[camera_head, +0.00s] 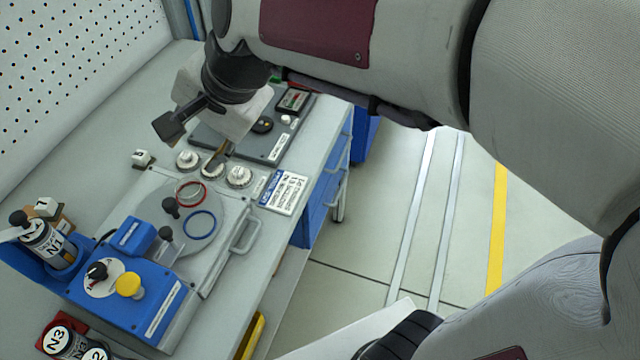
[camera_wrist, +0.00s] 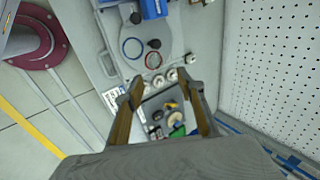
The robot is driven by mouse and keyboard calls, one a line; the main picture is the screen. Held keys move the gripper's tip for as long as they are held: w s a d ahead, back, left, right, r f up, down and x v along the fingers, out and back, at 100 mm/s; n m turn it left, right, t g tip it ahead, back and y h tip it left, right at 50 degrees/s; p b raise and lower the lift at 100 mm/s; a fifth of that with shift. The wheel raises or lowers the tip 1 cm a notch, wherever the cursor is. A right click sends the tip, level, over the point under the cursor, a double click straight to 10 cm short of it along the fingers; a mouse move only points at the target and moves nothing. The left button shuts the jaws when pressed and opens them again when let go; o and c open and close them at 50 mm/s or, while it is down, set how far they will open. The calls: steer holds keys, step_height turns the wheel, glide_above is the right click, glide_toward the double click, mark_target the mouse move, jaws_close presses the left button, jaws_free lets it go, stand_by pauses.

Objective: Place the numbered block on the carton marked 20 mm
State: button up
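A small white block with a dark mark (camera_head: 141,158) stands on the bench behind the turntable plate. Another white numbered block (camera_head: 46,206) sits at the far left, on or against a brown carton (camera_head: 64,222). I cannot read a 20 mm marking on any carton. My gripper (camera_head: 216,160) hangs above the white dials, to the right of the first block. In the wrist view my gripper (camera_wrist: 163,88) has its two brown fingers wide apart with nothing held between them. The fingers are partly hidden in the head view.
A blue control box (camera_head: 125,270) with a yellow button and a grey plate with red and blue rings (camera_head: 201,225) fill the bench front. Several white dials (camera_head: 238,176) and a dark tray (camera_head: 285,140) lie near my gripper. A pegboard wall (camera_head: 70,70) stands behind.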

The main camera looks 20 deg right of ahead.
steer(key=s+d+f+n+h, duration=0.2)
steer(key=s+d+n, duration=0.2)
steer(key=s+d, duration=0.3)
steer(key=s+d+f+n+h, duration=0.2)
steer(key=s+d+n, duration=0.3)
steer(key=s+d, duration=0.3)
steer(key=shift+s+d+t, duration=0.25)
steer(key=shift+s+t, duration=0.05)
steer(key=shift+s, duration=0.35)
steer(key=shift+o, duration=0.5)
steer(key=shift+w, duration=0.1)
stand_by(0.8)
